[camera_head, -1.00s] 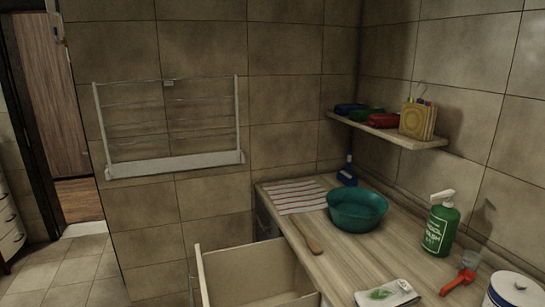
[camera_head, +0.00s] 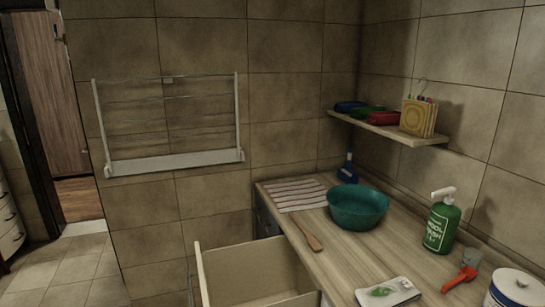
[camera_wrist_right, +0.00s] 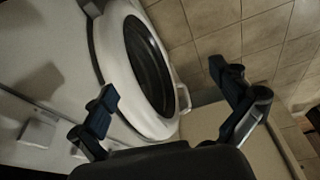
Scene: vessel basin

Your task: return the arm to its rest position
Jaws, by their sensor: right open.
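My right gripper (camera_wrist_right: 168,88) shows in the right wrist view with its two dark fingers spread wide apart and nothing between them. Beyond the fingers is a white front with a round dark door (camera_wrist_right: 150,65), apart from the gripper as far as I can tell. Neither of my grippers shows in the head view, and my left gripper is in no view.
An open drawer (camera_head: 225,272) juts out below the wooden counter (camera_head: 345,262). On the counter are a teal basin (camera_head: 358,208), a striped cloth (camera_head: 295,196), a wooden spoon (camera_head: 306,236) and a green bottle (camera_head: 440,228). A shelf (camera_head: 400,132) hangs above. Floor (camera_head: 65,265) is clear at left.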

